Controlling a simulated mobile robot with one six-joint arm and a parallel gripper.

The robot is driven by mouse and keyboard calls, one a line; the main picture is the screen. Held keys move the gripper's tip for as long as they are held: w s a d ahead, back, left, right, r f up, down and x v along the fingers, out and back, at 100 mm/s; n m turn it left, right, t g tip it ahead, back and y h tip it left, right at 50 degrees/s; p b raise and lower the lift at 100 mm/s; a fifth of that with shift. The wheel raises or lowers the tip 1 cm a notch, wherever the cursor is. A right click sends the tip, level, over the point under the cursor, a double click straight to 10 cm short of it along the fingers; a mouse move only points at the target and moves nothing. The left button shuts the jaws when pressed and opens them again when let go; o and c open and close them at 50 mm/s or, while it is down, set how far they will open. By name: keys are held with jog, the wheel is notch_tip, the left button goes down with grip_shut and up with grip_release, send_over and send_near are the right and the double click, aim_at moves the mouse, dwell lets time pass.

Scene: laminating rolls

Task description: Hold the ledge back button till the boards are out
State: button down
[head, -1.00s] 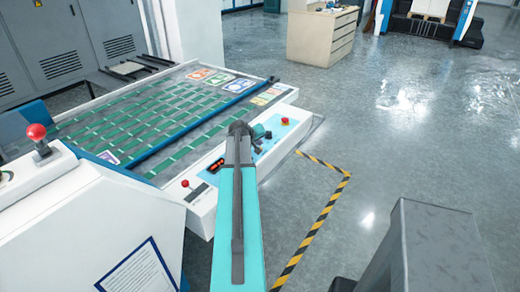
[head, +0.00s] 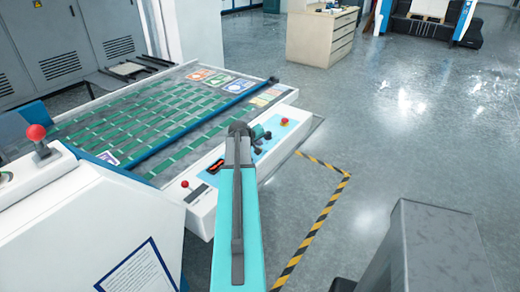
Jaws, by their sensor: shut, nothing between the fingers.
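A light blue control panel (head: 272,138) sits on the white front rail of the green-banded conveyor table (head: 125,118). A red button (head: 284,122) is at its far end. My gripper (head: 259,138) is shut and small at the panel, partly hidden behind my arm's dark wrist. Whether it touches a button, and which one, I cannot tell. The ledge back button's label is not readable. Colourful printed boards (head: 218,81) lie at the table's far right end, on both sides of a long dark blue bar (head: 205,124). Another printed piece (head: 108,157) lies at the near left.
A red knob (head: 185,184) and a small dark display (head: 215,167) are on the rail's near end. A white machine housing (head: 85,225) with a red-topped lever stands at the left. Yellow-black floor tape (head: 325,220) runs right of the table.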

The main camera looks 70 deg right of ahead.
jog(key=shift+w+f+b, duration=0.1)
jog(key=shift+f+b, duration=0.7)
jog(key=shift+f, duration=0.05)
dwell(1.7)
jog(key=shift+r, duration=0.15)
dwell(2.6)
jog(key=shift+r+p, duration=0.3)
jog(key=shift+r, duration=0.4)
notch_tip(320, 180, up, 5)
jog(key=shift+p, duration=1.1)
